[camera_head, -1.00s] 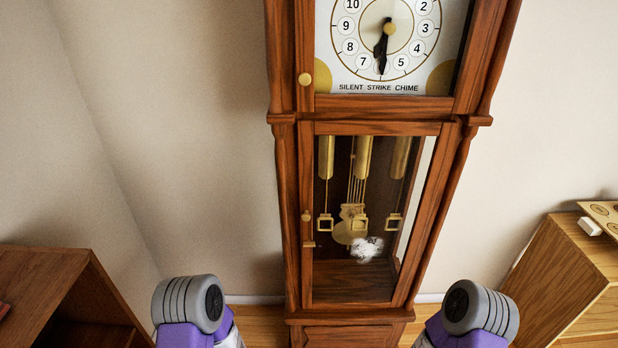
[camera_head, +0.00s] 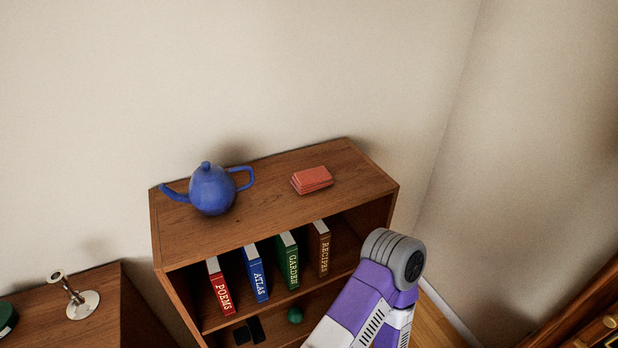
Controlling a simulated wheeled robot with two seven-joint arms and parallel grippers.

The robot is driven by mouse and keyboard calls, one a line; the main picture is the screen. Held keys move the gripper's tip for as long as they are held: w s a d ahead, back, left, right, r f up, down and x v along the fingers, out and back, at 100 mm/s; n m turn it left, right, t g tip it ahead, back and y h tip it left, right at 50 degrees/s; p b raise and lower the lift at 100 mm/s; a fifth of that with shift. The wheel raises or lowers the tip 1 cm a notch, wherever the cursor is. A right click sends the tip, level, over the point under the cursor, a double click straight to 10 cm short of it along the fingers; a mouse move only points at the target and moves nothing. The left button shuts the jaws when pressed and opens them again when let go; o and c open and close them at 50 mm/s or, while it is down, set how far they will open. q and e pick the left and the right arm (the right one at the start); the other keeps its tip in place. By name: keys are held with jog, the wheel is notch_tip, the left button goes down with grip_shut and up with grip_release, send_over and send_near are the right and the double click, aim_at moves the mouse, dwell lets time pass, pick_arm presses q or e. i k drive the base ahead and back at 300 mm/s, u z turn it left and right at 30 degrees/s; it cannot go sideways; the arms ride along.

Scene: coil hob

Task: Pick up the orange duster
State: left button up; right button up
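A small orange-red folded stack (camera_head: 311,180), which looks like the orange duster, lies flat on top of the wooden bookcase (camera_head: 270,215), right of the blue teapot. Nothing covers it or touches it. A purple and grey link of one of my arms shows at the lower right, in front of the bookcase's right end. Neither gripper is in view, so their distance from the duster does not show.
A blue teapot (camera_head: 212,190) stands on the bookcase top, left of the duster. A metal stand (camera_head: 82,303) is on furniture at left. Bare top surrounds the duster.

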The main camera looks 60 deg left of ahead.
aim_at(306, 180)
jog(key=u, duration=2.45)
